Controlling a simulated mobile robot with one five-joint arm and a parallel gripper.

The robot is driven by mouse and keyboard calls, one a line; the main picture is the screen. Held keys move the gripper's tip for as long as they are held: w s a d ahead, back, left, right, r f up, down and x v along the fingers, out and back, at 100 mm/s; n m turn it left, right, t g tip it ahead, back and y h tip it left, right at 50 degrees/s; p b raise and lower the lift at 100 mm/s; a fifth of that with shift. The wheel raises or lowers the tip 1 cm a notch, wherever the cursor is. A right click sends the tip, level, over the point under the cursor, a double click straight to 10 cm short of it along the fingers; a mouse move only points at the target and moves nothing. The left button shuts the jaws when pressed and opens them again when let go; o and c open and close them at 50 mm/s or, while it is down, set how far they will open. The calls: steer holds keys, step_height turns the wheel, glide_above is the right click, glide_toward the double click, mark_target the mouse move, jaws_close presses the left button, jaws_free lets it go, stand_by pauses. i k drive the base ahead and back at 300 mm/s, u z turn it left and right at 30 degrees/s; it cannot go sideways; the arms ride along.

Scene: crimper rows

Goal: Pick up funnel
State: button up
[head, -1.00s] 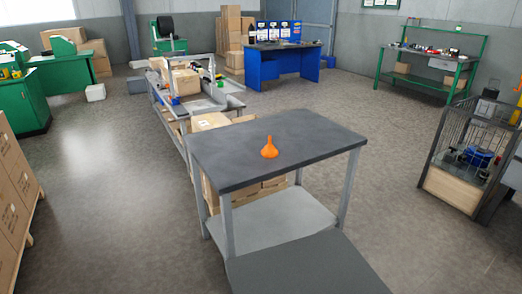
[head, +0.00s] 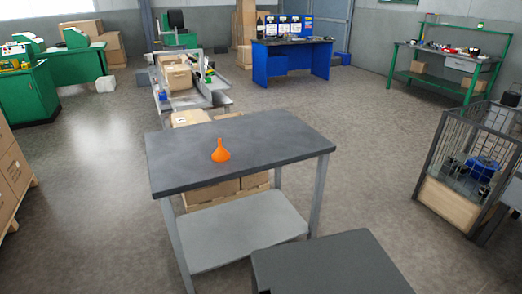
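The orange funnel (head: 221,151) stands on the dark grey top of a two-level table (head: 275,150) in the head view. Its wide mouth is down and its narrow spout points up. It sits left of the middle of the tabletop, with nothing else on that top. My gripper does not show in the head view, so its state is hidden.
A dark grey flat-topped block (head: 330,265) fills the bottom, close to the table. Cardboard boxes (head: 212,190) show behind the table legs. A wire cage cart (head: 468,170) stands at right, and stacked cartons (head: 12,170) at left. Open floor lies on both sides.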

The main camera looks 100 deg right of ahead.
mark_target(220, 154)
steer(key=u, duration=0.05)
steer(key=k, duration=1.5)
steer(key=z, duration=0.95)
steer(key=i, duration=0.65)
steer(key=z, duration=0.1)
